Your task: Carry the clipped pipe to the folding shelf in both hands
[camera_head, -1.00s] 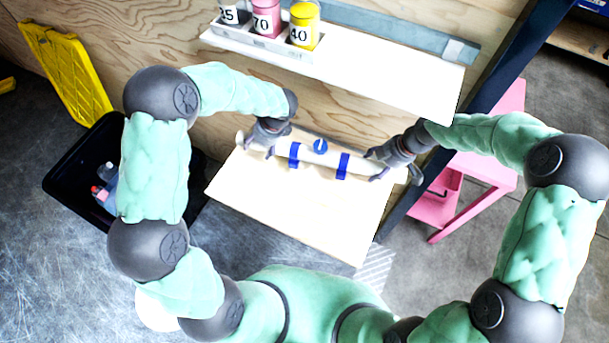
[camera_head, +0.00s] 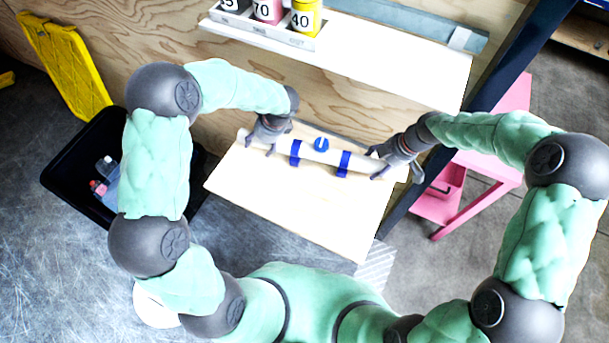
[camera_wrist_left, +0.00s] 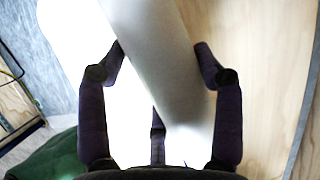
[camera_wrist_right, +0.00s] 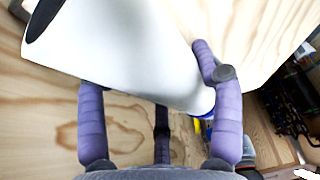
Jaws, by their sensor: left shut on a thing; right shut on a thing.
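The clipped pipe (camera_head: 318,157) is a white tube with two blue bands and a round blue mark between them. It lies across the view over the folding shelf (camera_head: 290,215), a pale wooden board; I cannot tell whether it touches the board. My left gripper (camera_head: 262,146) is shut on the pipe near its left end. In the left wrist view the pipe (camera_wrist_left: 160,65) runs between the fingers. My right gripper (camera_head: 384,164) is shut on the pipe near its right end. In the right wrist view the pipe's open end (camera_wrist_right: 45,18) shows.
An upper shelf (camera_head: 400,60) holds numbered pots in a grey tray (camera_head: 270,34). A black bin (camera_head: 75,165) with bottles and a yellow folded panel (camera_head: 65,65) stand at left. A dark blue post (camera_head: 480,110) and a pink stand (camera_head: 440,205) are at right.

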